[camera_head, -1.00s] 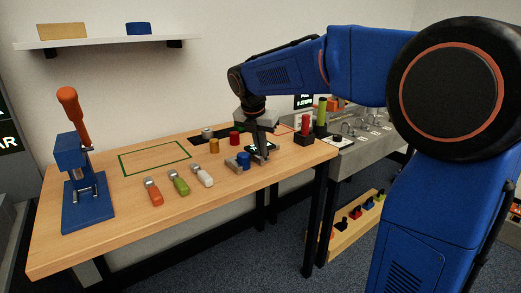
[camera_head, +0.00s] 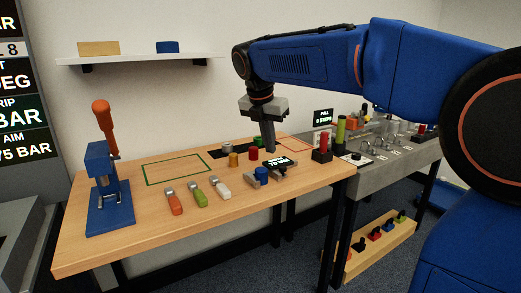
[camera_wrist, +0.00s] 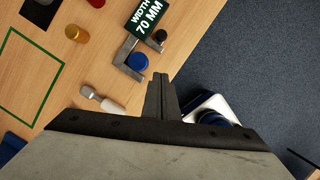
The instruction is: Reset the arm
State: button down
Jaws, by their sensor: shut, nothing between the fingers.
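My blue arm reaches in from the right in the head view. My gripper (camera_head: 269,148) points down above the wooden bench (camera_head: 130,225), beside the caliper-like gauge. In the wrist view the fingers of my gripper (camera_wrist: 161,78) are together with nothing between them. The gauge (camera_head: 280,162) has a dark display and grey jaws around a blue cylinder (camera_head: 262,174). In the wrist view the gauge's display (camera_wrist: 147,17) reads "WIDTH 70 MM", and the blue cylinder (camera_wrist: 137,61) sits between its jaws.
A blue press (camera_head: 108,190) with an orange lever stands at the bench's left. Orange, green (camera_head: 196,193) and white-handled tools lie at the front. Red (camera_head: 253,154) and yellow (camera_head: 233,160) cylinders stand behind. A grey counter (camera_head: 390,155) adjoins on the right. A shelf (camera_head: 140,58) hangs above.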

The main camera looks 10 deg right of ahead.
jog(key=s+d+f+m+y, duration=0.1)
jog(key=s+d+f+m, duration=0.3)
jog(key=s+m, duration=0.4)
jog(key=s+d+f+m+y, duration=0.1)
jog(key=s+d+f+m, duration=0.25)
jog(key=s+m, duration=0.45)
jog(key=s+d+f+m+t, duration=0.1)
jog(key=s+f+m+t, duration=0.1)
jog(key=s+f+m, duration=0.8)
jog(key=s+f, duration=0.3)
jog(key=s, duration=0.2)
jog(key=shift+s+d+m+y, duration=0.25)
jog(key=shift+m+y, duration=0.05)
jog(key=shift+m, duration=0.1)
